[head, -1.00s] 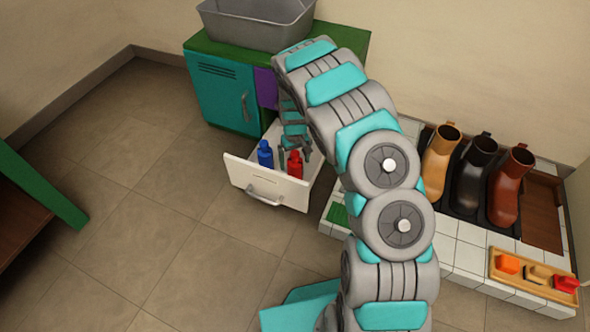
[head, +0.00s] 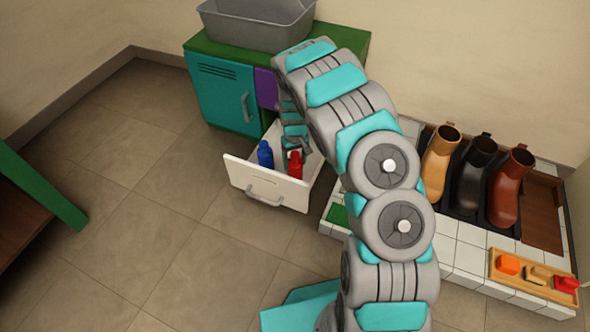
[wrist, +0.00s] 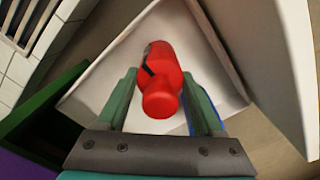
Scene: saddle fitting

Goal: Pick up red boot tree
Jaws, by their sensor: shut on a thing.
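The red boot tree (head: 295,165) stands inside the open white drawer (head: 262,178) in the head view. In the wrist view the red boot tree (wrist: 163,85) sits between the two green fingers of my gripper (wrist: 160,98). My gripper, reaching down into the drawer in the head view (head: 296,150), is shut on the red boot tree. A blue boot tree (head: 265,154) stands just left of it in the drawer. In the wrist view only a sliver of blue shows beside the right finger.
The drawer belongs to a green and teal cabinet (head: 222,92) with a grey bin (head: 257,25) on top. At right, a tiled platform holds tan (head: 440,160), black (head: 474,175) and brown (head: 510,185) boots and a wooden tray (head: 532,281) of small coloured pieces.

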